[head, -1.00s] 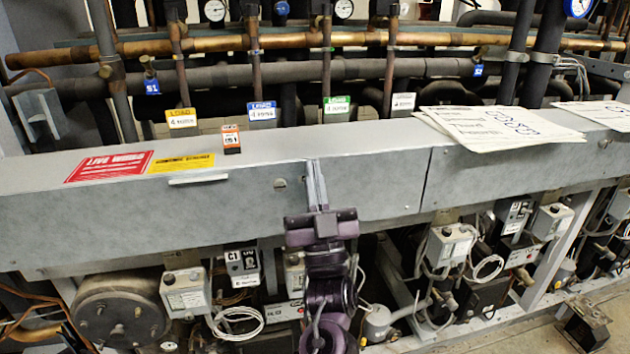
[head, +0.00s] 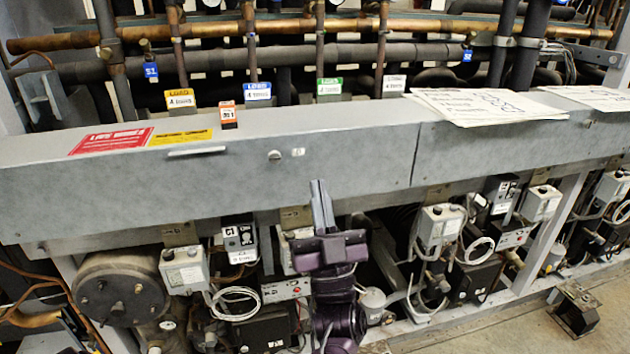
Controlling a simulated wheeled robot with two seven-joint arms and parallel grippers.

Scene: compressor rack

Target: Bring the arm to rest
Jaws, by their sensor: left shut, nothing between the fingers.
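My left gripper (head: 322,207) is in front of the compressor rack, at the lower middle of the head view. Its grey fingers point up and are together, with nothing between them. The fingertips overlap the lower part of the long grey metal box (head: 345,160) in the picture; whether they touch it I cannot tell. My purple left arm (head: 335,285) hangs below the gripper and hides part of the lower rack. My right gripper is not in view.
Papers (head: 485,106) lie on the grey box's top at the right. An orange tag (head: 228,115) stands on its top edge. Copper pipes (head: 290,34) run behind. Control boxes (head: 440,224) and loose cables fill the rack below.

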